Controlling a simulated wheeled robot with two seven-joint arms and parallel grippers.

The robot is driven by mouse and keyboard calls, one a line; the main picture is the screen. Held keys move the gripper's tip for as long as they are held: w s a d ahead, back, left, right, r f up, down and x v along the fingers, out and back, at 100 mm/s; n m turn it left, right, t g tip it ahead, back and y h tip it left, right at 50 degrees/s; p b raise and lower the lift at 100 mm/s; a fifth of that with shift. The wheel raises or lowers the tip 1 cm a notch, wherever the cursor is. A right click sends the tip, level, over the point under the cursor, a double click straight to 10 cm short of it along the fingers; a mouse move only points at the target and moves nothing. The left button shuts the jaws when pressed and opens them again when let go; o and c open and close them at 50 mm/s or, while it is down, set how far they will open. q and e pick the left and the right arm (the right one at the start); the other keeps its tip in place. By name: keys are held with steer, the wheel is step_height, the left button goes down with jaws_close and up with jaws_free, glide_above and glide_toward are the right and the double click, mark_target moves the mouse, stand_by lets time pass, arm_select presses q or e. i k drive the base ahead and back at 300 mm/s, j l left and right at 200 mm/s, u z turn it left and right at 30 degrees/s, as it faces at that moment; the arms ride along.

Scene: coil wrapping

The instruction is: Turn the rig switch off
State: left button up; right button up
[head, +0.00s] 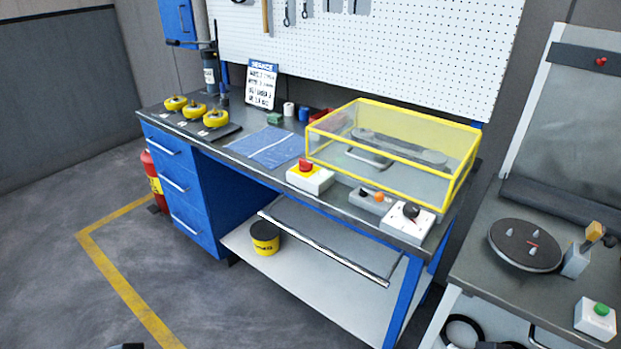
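A low grey box (371,199) sits at the front edge of the workbench, just before the yellow-framed guard. It carries a small black switch (363,193) and an orange lamp or button (379,197). It looks like the rig switch, but I see no readable label and cannot tell the switch's position. To its right is a white box with a black rotary knob (410,212). Only small dark bits show at the bottom edge; no gripper fingers are visible.
The clear guard with a yellow frame (463,182) covers a belt-like rig (397,146). Yellow coils (194,111), a blue mat (267,145) and a sign (262,84) are further left. A second table with a round plate (525,245) stands right. The floor at front left is clear.

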mark_target(305, 166)
steer(key=i+j, duration=0.35)
steer(key=i+j+z, duration=0.1)
steer(key=i+j, duration=0.3)
steer(key=j, duration=0.15)
steer(key=i+j, duration=0.35)
steer(key=i+j+z, duration=0.1)
steer(key=i+j, duration=0.25)
steer(key=j, duration=0.2)
